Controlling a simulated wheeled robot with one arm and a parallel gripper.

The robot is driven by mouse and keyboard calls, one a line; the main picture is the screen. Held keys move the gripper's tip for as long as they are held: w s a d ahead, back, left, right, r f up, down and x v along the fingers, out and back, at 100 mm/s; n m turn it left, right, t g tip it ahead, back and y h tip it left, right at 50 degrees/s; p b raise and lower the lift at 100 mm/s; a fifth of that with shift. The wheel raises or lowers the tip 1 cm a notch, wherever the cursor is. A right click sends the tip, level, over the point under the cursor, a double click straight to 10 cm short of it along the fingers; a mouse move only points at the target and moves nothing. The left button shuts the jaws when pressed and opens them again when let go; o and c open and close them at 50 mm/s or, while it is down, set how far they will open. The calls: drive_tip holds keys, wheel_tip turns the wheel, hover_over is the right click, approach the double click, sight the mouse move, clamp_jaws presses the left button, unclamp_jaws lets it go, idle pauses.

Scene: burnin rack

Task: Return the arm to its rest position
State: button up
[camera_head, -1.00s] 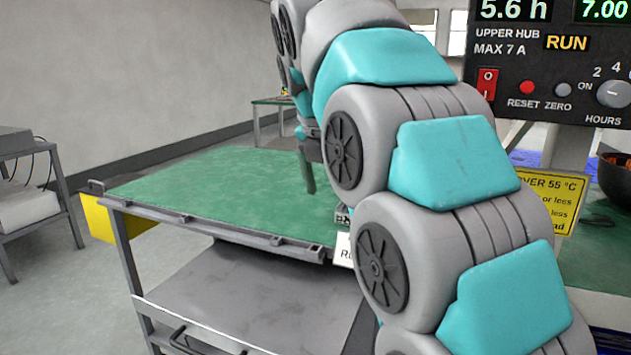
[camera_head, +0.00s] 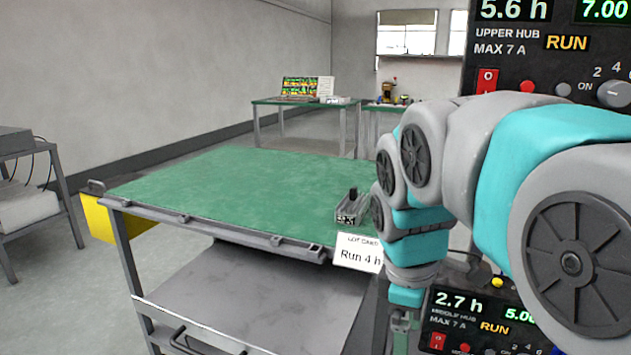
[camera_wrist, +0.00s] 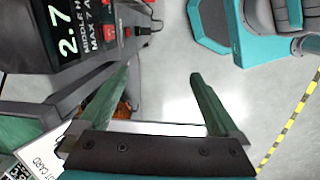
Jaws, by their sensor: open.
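My arm (camera_head: 430,170) is folded at the right of the head view, its last links hanging down beside the cart's right end. My gripper (camera_head: 400,322) points downward just left of the middle hub panel (camera_head: 470,318); its fingertips are hard to make out there. In the wrist view my gripper (camera_wrist: 160,72) is open, with two green fingers apart and only pale floor between them. The middle hub panel (camera_wrist: 75,25) shows at upper left of that view, close to the left finger. My teal base parts show at upper right.
A green-topped cart (camera_head: 230,185) stands left of my arm, with a small grey fixture (camera_head: 350,207) near its right corner and a "Run 4 h" lot card (camera_head: 358,252) on its edge. The upper hub panel (camera_head: 550,60) rises at right. Floor (camera_wrist: 165,60) below the gripper is clear.

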drive_tip(key=s+f+m+g, duration=0.1)
drive_tip(key=s+f+m, duration=0.5)
drive_tip(key=s, duration=0.2)
drive_tip(key=s+d+f+m+g+y, duration=0.1)
drive_tip(key=s+f+m, duration=0.5)
drive_tip(key=s, duration=0.3)
drive_tip(key=shift+s+d+f+m, duration=0.25)
drive_tip(key=shift+s+f+m, duration=0.05)
drive_tip(key=shift+f, duration=0.3)
drive_tip(key=shift+c, duration=0.3)
